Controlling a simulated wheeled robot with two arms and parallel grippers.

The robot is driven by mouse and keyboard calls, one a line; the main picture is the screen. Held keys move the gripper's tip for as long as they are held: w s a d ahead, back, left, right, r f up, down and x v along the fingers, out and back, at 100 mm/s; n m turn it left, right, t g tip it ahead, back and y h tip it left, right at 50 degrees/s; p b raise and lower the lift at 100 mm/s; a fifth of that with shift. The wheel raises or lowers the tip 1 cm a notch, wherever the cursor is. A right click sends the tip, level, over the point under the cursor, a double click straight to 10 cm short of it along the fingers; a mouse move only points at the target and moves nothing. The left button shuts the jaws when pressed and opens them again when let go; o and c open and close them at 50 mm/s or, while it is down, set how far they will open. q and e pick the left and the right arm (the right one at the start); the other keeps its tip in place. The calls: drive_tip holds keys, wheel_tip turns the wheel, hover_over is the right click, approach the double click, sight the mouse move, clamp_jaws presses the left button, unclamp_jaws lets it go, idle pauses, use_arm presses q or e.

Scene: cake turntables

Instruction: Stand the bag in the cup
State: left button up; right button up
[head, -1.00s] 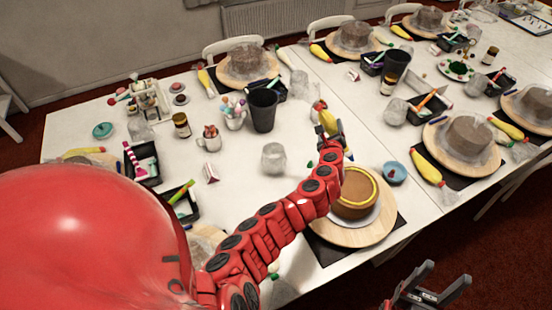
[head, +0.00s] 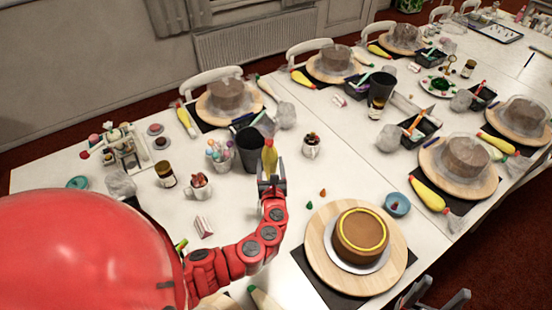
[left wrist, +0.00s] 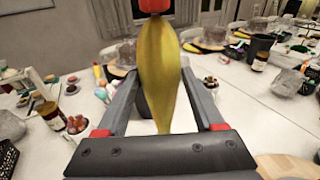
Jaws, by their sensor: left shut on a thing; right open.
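A yellow bag (head: 269,157) with a red end at the top in the left wrist view (left wrist: 158,75) is held roughly upright. My left gripper (head: 271,180) is shut on it, with one finger on each side. The black cup (head: 247,150) stands on the table just left of and behind the bag in the head view. The bag appears beside the cup, not in it; the height gap is hard to tell. In the left wrist view the bag hides much of what lies behind it. My right gripper (head: 440,300) is open and empty at the bottom edge, partly cut off.
A cake (head: 361,235) sits on a wooden turntable (head: 320,262) in front. A second black cup (head: 381,88) stands further back.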

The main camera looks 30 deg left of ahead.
sight(271, 171)
use_arm(q)
wheel_tip(271, 171, down, 4)
drive_tip(key=shift+r+b, duration=0.15)
drive_tip(key=shift+b, duration=0.55)
wheel_tip(271, 171, down, 11)
drive_tip(key=b, duration=0.9)
drive_tip(key=shift+f+b, duration=0.45)
drive_tip(key=shift+b, duration=0.2)
drive_tip(key=o, duration=0.9)
